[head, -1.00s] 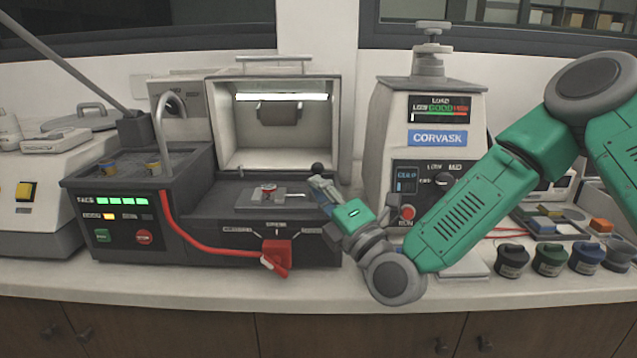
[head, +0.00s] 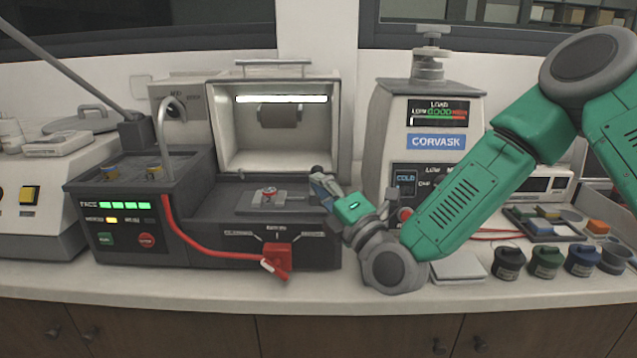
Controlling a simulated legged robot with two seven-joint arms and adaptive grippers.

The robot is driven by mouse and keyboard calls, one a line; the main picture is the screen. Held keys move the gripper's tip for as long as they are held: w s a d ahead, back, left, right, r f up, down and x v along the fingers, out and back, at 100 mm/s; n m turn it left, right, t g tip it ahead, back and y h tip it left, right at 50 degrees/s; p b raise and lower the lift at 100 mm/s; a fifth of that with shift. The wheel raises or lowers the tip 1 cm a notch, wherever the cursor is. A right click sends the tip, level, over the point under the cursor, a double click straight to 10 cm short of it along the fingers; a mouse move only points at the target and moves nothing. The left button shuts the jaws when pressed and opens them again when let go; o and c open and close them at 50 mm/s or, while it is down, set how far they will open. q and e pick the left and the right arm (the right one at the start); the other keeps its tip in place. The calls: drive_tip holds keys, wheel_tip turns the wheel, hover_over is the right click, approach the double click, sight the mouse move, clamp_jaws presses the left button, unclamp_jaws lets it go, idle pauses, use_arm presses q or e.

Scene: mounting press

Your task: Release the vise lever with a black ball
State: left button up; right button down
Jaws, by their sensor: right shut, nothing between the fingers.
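The lever's black ball (head: 317,170) shows at the vise's right, just above my right gripper's fingers. The rest of the lever is mostly hidden by the gripper. My right gripper (head: 322,185) is shut at the ball's lower side, its fingers pointing up and left. I cannot tell whether they touch the lever. My left gripper is not in view.
The Corvask press (head: 425,140) stands right of the machine. Several dark jars (head: 509,262) and a tray of coloured blocks (head: 548,222) lie at the right. The front counter strip is clear.

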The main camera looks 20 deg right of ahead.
drive_tip(key=shift+w+d+r+m+g+h+p, duration=0.15)
drive_tip(key=shift+w+r+m+g+p, duration=0.3)
drive_tip(key=shift+p, duration=0.85)
drive_tip(key=shift+w+d+r+m+g+h+p, duration=0.15)
drive_tip(key=shift+r+m+g+p, duration=0.35)
drive_tip(key=shift+p, duration=0.85)
drive_tip(key=shift+w+d+r+m+g+h+p, duration=0.15)
drive_tip(key=shift+w+r+g+p, duration=0.35)
drive_tip(key=shift+p, duration=0.8)
drive_tip(key=w+m+g+p, duration=0.1)
drive_tip(key=p, duration=0.1)
drive_tip(key=w+d+r+m+g+p, duration=0.1)
drive_tip(key=g+p, duration=0.1)
drive_tip(key=p, duration=0.1)
drive_tip(key=w+g+p, duration=0.1)
drive_tip(key=p, duration=0.2)
drive_tip(key=shift+w+d+r+m+g, duration=0.25)
drive_tip(key=shift+d+m, duration=0.1)
drive_tip(key=shift+m, duration=0.05)
drive_tip(key=shift+w+d+f+m+g+p, duration=0.1)
drive_tip(key=shift+w+d+m+g+p, duration=0.2)
drive_tip(key=shift+w+g+p, duration=0.3)
drive_tip(key=shift+w+f, duration=0.2)
drive_tip(key=shift+w+d+f, duration=0.15)
drive_tip(key=shift+w+d, duration=0.25)
drive_tip(key=shift+w, duration=0.35)
drive_tip(key=shift+w, duration=0.15)
